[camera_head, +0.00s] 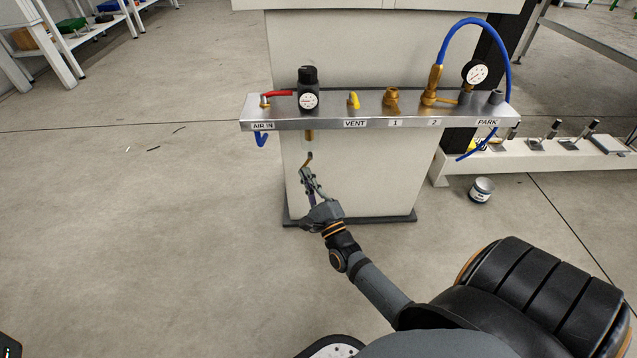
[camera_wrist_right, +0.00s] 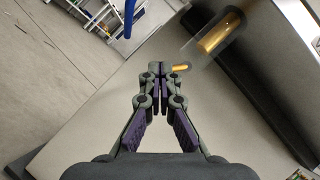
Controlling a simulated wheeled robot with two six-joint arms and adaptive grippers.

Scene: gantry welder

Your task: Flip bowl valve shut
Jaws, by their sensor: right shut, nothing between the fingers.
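The filter bowl (camera_head: 309,136) hangs under the regulator (camera_head: 308,90) on the steel panel. In the right wrist view the bowl (camera_wrist_right: 215,38) is clear, with a brass core. Below it is the small brass bowl valve (camera_head: 308,160), its slim lever slanting down to the left. In the right wrist view a brass tip (camera_wrist_right: 181,67) shows just right of my fingertips. My right gripper (camera_head: 306,174) is shut and empty, right at the valve's lower end; I cannot tell whether it touches. My left gripper is not in view.
The panel (camera_head: 372,118) also carries a red AIR IN lever (camera_head: 277,93), a yellow VENT lever (camera_head: 353,99), brass ports and a blue hose (camera_head: 447,37) with a gauge. The white cabinet (camera_head: 360,180) stands close behind my gripper. A small can (camera_head: 481,190) is on the floor.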

